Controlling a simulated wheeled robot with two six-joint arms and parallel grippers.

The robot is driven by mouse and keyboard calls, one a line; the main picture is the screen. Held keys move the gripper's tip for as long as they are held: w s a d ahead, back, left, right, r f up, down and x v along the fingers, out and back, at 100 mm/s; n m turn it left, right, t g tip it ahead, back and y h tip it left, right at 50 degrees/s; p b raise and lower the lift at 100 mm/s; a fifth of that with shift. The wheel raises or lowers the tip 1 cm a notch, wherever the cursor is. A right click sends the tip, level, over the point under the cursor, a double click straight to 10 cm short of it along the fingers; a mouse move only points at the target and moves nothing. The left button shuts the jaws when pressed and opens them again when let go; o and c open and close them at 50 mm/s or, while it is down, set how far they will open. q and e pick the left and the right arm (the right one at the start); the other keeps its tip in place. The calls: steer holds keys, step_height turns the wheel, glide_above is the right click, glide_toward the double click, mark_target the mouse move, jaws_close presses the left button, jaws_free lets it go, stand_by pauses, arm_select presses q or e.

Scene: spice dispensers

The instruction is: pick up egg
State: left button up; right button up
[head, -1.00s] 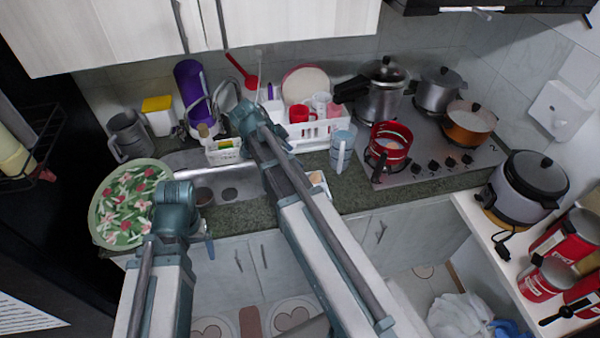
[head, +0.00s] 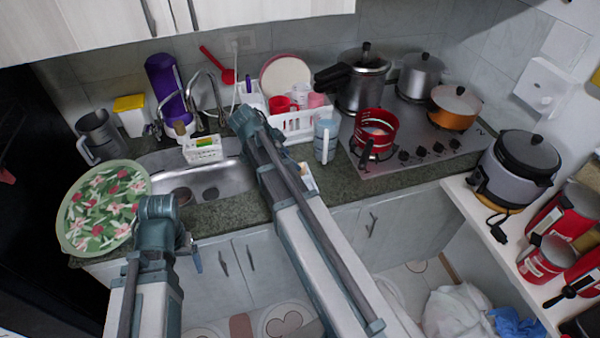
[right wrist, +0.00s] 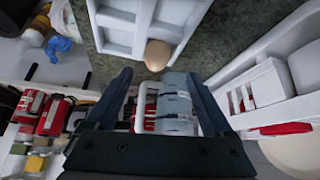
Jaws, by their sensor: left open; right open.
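A brown egg (right wrist: 158,55) shows in the right wrist view, at the near end of a white compartmented holder (right wrist: 140,27); whether it is in the holder or against its end I cannot tell. My right gripper (right wrist: 162,80) is open and empty, with its fingers spread below the egg in the picture and apart from it. In the head view the right gripper is hidden by my arm, and I cannot make out the egg. My left gripper (head: 192,256) is small in the head view, below the forearm in front of the counter.
A red pot (head: 374,132) is on the stove to the right. The sink (head: 205,178) and a floral plate (head: 103,210) are to the left.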

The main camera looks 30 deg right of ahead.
steer(key=b+x, duration=0.4)
steer(key=x, duration=0.1)
steer(key=shift+s+f, duration=0.15)
steer(key=shift+s, duration=0.1)
arm_select(q)
step_height(320, 180, down, 4)
steer(key=shift+f, duration=0.15)
arm_select(e)
jaws_close()
